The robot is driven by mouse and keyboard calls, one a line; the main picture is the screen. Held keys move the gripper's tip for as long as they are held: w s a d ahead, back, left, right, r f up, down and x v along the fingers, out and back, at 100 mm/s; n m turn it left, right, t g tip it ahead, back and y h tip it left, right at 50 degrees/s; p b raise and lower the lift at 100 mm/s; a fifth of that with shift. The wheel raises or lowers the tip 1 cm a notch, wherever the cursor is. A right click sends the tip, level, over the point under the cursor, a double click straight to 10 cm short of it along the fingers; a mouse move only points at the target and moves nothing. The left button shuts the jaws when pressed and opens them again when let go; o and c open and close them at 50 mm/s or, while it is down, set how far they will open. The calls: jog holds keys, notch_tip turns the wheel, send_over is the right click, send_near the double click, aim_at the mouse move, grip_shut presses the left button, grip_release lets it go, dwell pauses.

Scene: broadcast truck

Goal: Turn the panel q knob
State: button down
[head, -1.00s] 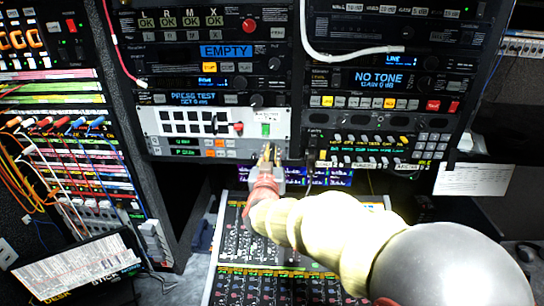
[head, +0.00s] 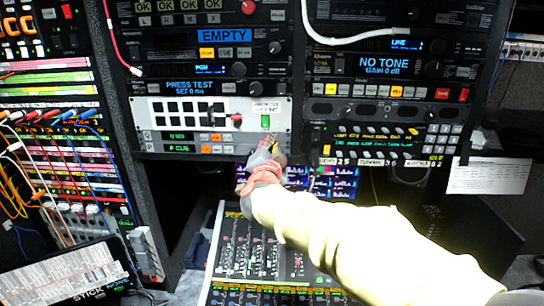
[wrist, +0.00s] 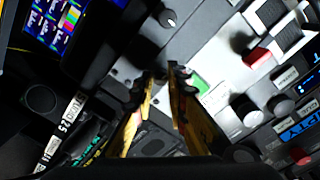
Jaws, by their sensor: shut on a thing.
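The narrow panel strip (head: 180,136) marked Q sits in the middle rack, just under the white panel with the green switch and above a row marked P. My gripper (head: 269,142) is at the right end of these rows, against the panel face. It hides the knob there in the head view. In the wrist view my gripper (wrist: 165,76) has its two yellow-sided fingers close together at the grey panel, shut on a small knob that the fingertips mostly cover. How far the knob is turned cannot be seen.
In the wrist view another round knob (wrist: 168,18) stands apart from the fingers, and the green switch (wrist: 200,84) is close beside them. The mixing desk (head: 240,250) lies below my arm. A white cable (head: 330,48) hangs across the right rack.

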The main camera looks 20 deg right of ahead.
jog(key=shift+m+y+b, duration=0.3)
jog(key=shift+m+b, duration=5.95)
jog(key=shift+m, duration=1.15)
jog(key=c, duration=1.7)
grip_release()
jog(key=shift+c, duration=0.2)
